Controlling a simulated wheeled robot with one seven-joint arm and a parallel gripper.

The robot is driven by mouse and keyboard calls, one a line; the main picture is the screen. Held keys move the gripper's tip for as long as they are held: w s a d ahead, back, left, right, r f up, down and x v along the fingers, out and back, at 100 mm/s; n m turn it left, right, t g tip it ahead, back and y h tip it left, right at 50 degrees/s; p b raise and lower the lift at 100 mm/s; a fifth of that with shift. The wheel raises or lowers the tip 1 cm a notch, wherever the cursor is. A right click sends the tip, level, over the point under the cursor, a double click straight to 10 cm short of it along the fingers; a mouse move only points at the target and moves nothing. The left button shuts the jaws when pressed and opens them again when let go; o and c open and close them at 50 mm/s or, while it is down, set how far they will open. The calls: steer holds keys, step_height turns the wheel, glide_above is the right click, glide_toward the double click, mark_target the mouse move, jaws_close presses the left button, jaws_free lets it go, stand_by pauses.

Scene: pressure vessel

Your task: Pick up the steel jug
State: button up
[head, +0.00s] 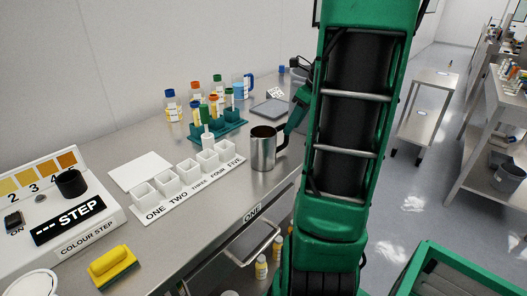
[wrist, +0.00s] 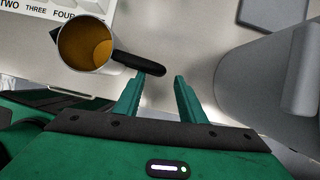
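The steel jug (head: 263,152) stands upright on the steel bench, with its dark handle on its right side. In the wrist view the jug (wrist: 86,44) is seen from above at the upper left, with brownish colour inside. Its black handle (wrist: 138,63) points right, toward my gripper. My gripper (wrist: 163,76) is open and empty. The handle's end is close to the left fingertip; I cannot tell whether they touch. In the head view my green arm hides most of the gripper.
A row of white cups (head: 181,175) on a numbered strip stands left of the jug. A teal rack (head: 218,131) with coloured-capped tubes stands behind. A grey flat device (head: 270,108) lies further back. A large grey rounded object (wrist: 268,75) is right of my fingers.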

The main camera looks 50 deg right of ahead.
mark_target(288, 144)
steer(key=x, duration=0.5)
steer(key=shift+s, duration=0.1)
steer(key=shift+c, duration=0.6)
jaws_close()
steer(key=shift+r, duration=0.1)
